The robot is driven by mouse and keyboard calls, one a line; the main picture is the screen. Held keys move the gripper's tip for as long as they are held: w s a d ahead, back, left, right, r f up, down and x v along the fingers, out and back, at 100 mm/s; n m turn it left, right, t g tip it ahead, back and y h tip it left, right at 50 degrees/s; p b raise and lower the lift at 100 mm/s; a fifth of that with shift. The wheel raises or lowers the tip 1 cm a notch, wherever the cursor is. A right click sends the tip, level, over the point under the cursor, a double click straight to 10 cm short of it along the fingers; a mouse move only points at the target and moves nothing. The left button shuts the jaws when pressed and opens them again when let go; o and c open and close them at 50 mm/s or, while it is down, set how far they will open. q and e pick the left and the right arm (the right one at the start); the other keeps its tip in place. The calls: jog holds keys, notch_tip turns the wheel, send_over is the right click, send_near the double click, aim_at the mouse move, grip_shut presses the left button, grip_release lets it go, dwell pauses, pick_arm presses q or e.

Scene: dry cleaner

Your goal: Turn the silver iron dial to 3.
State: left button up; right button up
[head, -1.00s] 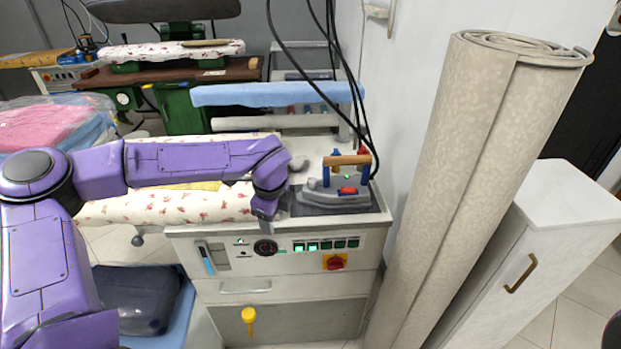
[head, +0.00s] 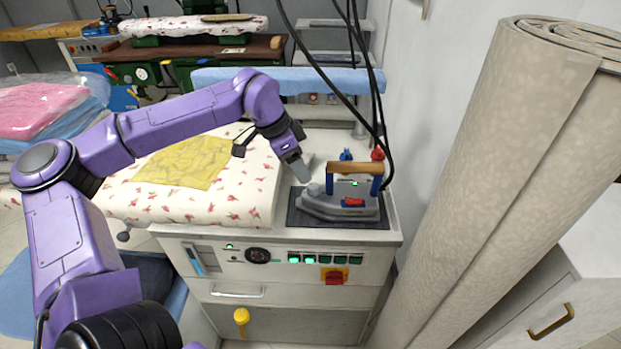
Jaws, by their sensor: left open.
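The silver iron (head: 335,206) rests on a dark pad on top of the white pressing station, with a wooden handle (head: 355,168) on blue posts. A red part and a small green mark show on its side. A small grey rounded knob (head: 314,189) sits at its left end; I cannot tell for sure that this is the dial, and no numbers are readable. My left gripper (head: 301,172) is open and points down just above and left of that knob. I cannot tell whether it touches it. My right gripper is not in view.
Black cables hang down behind the iron. A padded board with a yellow cloth (head: 187,162) lies to the left. A control panel (head: 290,260) with a gauge and switches is on the station's front. A tall rolled carpet (head: 510,170) stands close on the right.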

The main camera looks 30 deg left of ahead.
aim_at(313, 186)
pick_arm(q)
jog(key=x, duration=0.5)
jog(key=shift+w+d+f, duration=0.15)
jog(key=shift+w+f, duration=0.15)
jog(key=shift+w, duration=0.05)
jog(key=shift+f, duration=0.4)
jog(key=c, duration=1.1)
jog(key=shift+o, duration=0.2)
jog(key=shift+m+p, duration=0.3)
